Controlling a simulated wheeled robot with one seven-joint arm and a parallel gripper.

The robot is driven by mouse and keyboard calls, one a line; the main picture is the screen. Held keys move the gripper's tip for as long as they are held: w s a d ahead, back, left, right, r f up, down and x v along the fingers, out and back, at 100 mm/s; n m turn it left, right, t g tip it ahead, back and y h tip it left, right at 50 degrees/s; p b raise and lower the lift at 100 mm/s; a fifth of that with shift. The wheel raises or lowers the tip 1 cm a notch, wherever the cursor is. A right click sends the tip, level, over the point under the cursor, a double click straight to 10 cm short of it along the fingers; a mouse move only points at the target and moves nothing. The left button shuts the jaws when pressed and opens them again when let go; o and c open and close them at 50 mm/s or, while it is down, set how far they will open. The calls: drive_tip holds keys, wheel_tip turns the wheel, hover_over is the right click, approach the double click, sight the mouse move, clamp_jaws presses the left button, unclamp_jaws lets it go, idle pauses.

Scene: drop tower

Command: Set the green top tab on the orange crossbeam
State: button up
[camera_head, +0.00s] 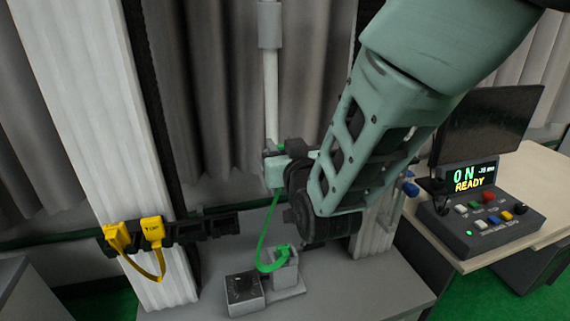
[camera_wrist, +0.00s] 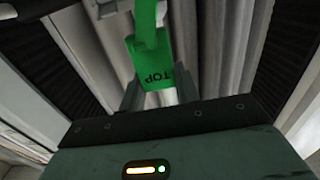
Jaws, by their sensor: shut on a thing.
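The green top tab (camera_wrist: 158,75), marked TOP, sits between my gripper's (camera_wrist: 160,92) fingers in the wrist view, with its lettering upside down. In the head view my gripper (camera_head: 274,163) is raised over the grey base and shut on the tab, of which only a little green shows. A green strap (camera_head: 263,232) hangs from it in a curve down to a green end (camera_head: 283,250) at a small grey block (camera_head: 287,276). I see no orange crossbeam in either view; my arm covers much of the middle right.
A pale vertical rod (camera_head: 270,80) stands directly above my gripper. Yellow tabs (camera_head: 152,230) on a yellow strap hang on a black rack (camera_head: 205,228) at the white left column (camera_head: 85,120). A dark knob box (camera_head: 244,292) lies below. A console (camera_head: 480,217) reading "ON READY" stands right.

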drive_tip(key=shift+f, duration=2.1)
drive_tip(key=shift+f, duration=0.1)
drive_tip(key=shift+f, duration=0.15)
drive_tip(key=o, duration=1)
drive_tip(key=shift+c, duration=0.2)
drive_tip(key=shift+r, duration=0.2)
